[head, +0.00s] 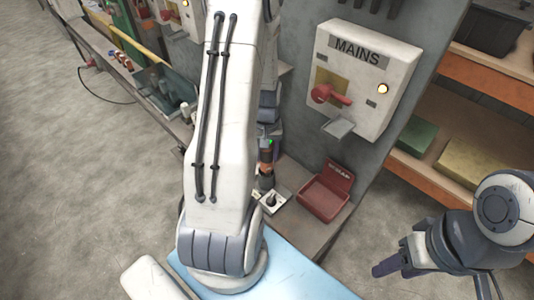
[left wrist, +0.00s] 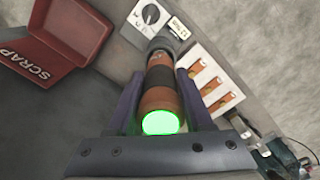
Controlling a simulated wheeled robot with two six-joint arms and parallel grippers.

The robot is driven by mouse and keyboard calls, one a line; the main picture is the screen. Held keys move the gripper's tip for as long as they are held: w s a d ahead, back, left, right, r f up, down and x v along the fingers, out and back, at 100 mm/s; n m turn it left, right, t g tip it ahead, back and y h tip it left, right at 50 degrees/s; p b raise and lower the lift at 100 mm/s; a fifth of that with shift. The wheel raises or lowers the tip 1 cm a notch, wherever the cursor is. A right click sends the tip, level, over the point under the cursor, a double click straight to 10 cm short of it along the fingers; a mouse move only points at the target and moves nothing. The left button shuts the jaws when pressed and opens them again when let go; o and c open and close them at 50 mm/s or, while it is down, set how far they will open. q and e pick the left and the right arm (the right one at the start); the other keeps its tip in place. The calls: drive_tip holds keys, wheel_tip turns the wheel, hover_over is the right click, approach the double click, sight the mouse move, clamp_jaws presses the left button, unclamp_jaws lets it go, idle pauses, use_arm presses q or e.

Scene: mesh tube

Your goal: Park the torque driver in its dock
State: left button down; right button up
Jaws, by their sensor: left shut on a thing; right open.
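The torque driver (left wrist: 161,76) has an orange and black barrel and a lit green end that faces the left wrist camera. My left gripper (left wrist: 159,88) is shut on it, one finger on each side. In the head view the driver (head: 266,156) stands roughly upright over the bench, partly hidden by my left arm. A dark grey round collar (left wrist: 162,46) is at the driver's far end. I cannot tell whether it belongs to the dock or the driver, or whether the tip is seated. My right gripper (head: 402,266) is open and empty at the lower right, away from the bench.
A plate with a dial knob (head: 272,201) lies close beside the driver. A red SCRAP bin (head: 327,191) sits to its right. A MAINS box (head: 358,80) with a red lever is on the panel above. A white rack with several orange-brown pieces (left wrist: 211,84) lies right of the driver.

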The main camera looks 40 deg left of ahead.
sight(267, 161)
use_arm(q)
drive_tip(key=shift+f+b, duration=1.3)
drive_tip(key=shift+f, duration=0.4)
idle(1.3)
drive_tip(key=shift+c, duration=1.1)
unclamp_jaws()
drive_tip(key=shift+r, duration=0.1)
wheel_tip(267, 161, up, 10)
drive_tip(key=shift+r+b, duration=0.15)
drive_tip(key=shift+b, duration=0.4)
